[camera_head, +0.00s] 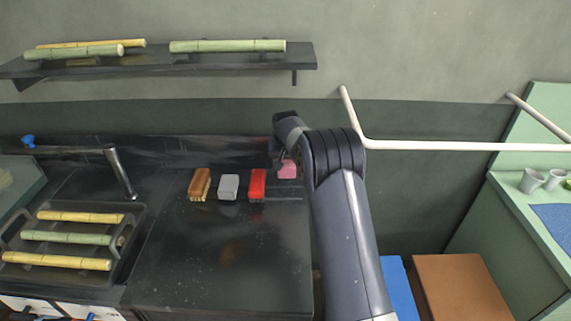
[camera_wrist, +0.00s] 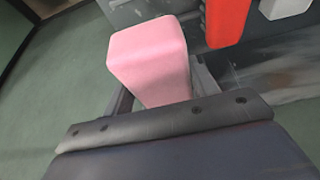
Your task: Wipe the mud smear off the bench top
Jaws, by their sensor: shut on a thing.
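My gripper (camera_head: 279,160) is at the back right of the dark bench top (camera_head: 180,270), shut on a pink block (camera_head: 288,169). The pink block (camera_wrist: 150,55) fills the middle of the wrist view, between my fingers. The arm hides part of the gripper in the head view. A faint brown mud smear (camera_head: 230,254) lies on the middle of the bench top, in front of the row of blocks. I cannot tell whether the pink block touches the bench.
A brown brush (camera_head: 199,185), a grey-white block (camera_head: 228,187) and a red block (camera_head: 257,185) stand in a row left of my gripper. A rack (camera_head: 124,250) with cane pieces and a tap (camera_head: 120,172) are at the left. A white rail (camera_head: 440,146) runs at the right.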

